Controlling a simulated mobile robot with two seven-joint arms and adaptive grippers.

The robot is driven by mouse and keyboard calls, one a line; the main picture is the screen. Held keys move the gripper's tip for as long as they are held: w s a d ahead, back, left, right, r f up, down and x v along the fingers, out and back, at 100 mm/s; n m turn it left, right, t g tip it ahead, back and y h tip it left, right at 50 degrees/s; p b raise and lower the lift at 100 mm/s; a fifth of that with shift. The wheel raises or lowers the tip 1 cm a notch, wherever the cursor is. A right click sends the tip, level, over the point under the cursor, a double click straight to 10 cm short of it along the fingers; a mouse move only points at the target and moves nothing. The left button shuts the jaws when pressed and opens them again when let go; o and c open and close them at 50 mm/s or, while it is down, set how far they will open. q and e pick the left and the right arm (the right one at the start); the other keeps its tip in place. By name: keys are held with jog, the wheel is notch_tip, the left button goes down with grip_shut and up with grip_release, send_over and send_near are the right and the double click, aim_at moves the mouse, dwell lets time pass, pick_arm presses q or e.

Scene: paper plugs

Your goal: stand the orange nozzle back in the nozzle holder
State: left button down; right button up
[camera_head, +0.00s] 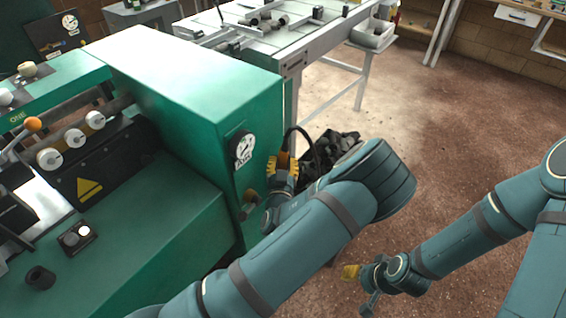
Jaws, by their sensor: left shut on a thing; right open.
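The orange nozzle (283,160) shows as a small orange-brown piece at my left gripper (281,173), beside the green machine's right side. A dark hose loops above it. My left gripper is shut on the nozzle, and its fingers and wrist hide part of it. A small brownish fitting (250,196) on the machine's side, below the gauge, may be the nozzle holder; it is too small to tell. My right gripper (358,287) is open and empty, low over the floor, well away from the nozzle.
A dark heap (340,142) lies behind my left forearm. A workbench (300,45) with small parts stands behind.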

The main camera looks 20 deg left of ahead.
pick_arm(q)
jog(key=shift+s+d+f, duration=0.1)
jog(key=shift+d+f, duration=0.15)
jog(key=shift+f, duration=0.25)
jog(key=shift+s+d+f, duration=0.1)
jog(key=shift+d+f, duration=0.05)
jog(key=shift+f, duration=0.15)
jog(key=shift+d+f, duration=0.1)
jog(key=shift+f, duration=0.55)
dwell(0.4)
jog(key=c, duration=0.7)
grip_release()
jog(key=v, duration=1.2)
